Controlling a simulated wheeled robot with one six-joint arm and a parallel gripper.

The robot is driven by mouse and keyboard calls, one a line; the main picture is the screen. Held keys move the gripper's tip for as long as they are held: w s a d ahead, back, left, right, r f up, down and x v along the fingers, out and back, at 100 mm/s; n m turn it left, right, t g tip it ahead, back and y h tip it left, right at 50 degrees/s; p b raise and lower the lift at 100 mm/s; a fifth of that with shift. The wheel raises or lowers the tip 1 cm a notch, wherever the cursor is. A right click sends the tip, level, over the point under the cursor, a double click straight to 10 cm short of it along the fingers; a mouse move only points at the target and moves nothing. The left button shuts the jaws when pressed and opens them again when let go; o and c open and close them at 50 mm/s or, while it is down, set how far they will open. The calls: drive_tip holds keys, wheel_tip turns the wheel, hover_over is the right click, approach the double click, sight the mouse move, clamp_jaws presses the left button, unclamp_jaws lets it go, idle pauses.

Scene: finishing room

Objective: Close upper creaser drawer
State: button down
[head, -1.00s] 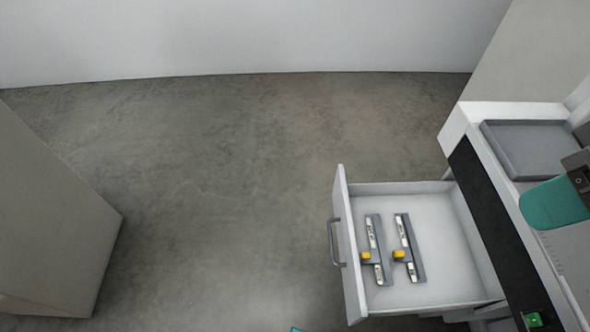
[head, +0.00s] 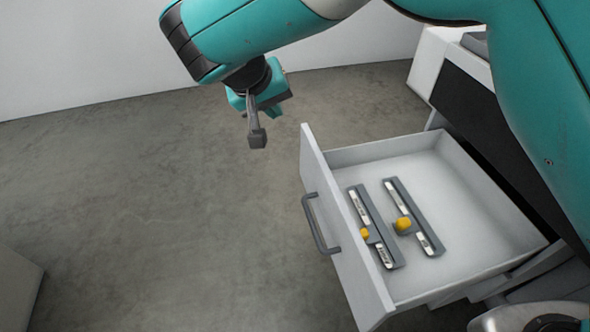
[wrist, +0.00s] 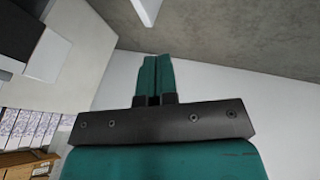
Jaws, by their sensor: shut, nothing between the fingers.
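The upper creaser drawer (head: 335,226) stands pulled out from the machine in the head view, its white front panel facing left. A grey bar handle (head: 319,224) is on that front. Two grey tools with yellow knobs (head: 403,223) lie inside the drawer. My gripper (head: 274,112) is out in the air left of and beyond the drawer front, apart from it. In the wrist view its teal fingers (wrist: 154,76) are together with nothing between them. A white edge (wrist: 147,10) shows at the top there; I cannot tell whether it is the drawer.
The creaser's dark side (head: 482,108) stands at the right, partly hidden by my arm. A pale block (head: 18,292) is at lower left. Grey floor (head: 170,215) left of the drawer is clear, up to a white wall. Shelved paper stacks (wrist: 30,130) show in the wrist view.

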wheel_tip(320, 180, down, 6)
drive_tip(key=a+r+b, duration=0.1)
drive_tip(key=a+b, duration=0.1)
drive_tip(key=a, duration=0.1)
drive_tip(key=h+b, duration=0.1)
approach(302, 146)
wheel_tip(302, 146, down, 4)
drive_tip(key=a, duration=0.2)
drive_tip(key=shift+m+t, duration=0.3)
drive_tip(key=shift+t, duration=0.1)
drive_tip(key=shift+w+d+f+b, duration=0.15)
drive_tip(key=shift+w+d, duration=0.2)
drive_tip(key=shift+d, duration=0.3)
drive_tip(key=shift+w+d+f+b, duration=0.1)
drive_tip(key=shift+w+d, duration=0.2)
drive_tip(key=shift+d, duration=0.4)
drive_tip(key=shift+w+d+f+b, duration=0.15)
drive_tip(key=shift+w+d, duration=0.2)
drive_tip(key=shift+d, duration=0.3)
